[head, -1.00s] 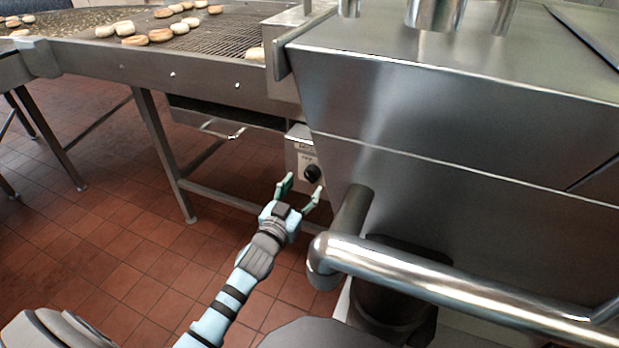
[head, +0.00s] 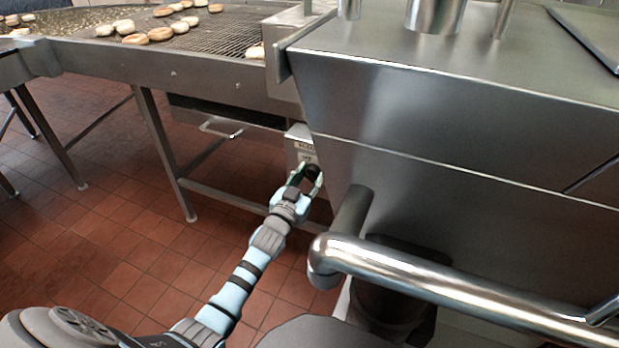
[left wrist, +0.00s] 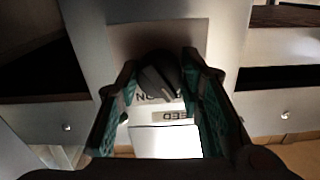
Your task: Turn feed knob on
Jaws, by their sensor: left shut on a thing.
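The feed knob (head: 312,173) is a small black round knob on a grey control box (head: 298,146) under the conveyor's edge. In the left wrist view the black knob (left wrist: 160,80) sits between the two green-lined fingers, with a FEED label (left wrist: 172,116) and letters of another marking upside down beside it. My left gripper (head: 311,178) is at the box, its fingers shut on the knob from both sides. The fingers hide part of the knob and its markings. My right gripper is not in view.
A large steel housing (head: 450,130) stands just right of the box. A thick steel pipe rail (head: 430,275) runs in front of it. The conveyor (head: 215,35) carries several doughnuts. Tiled floor (head: 110,245) is open at the left.

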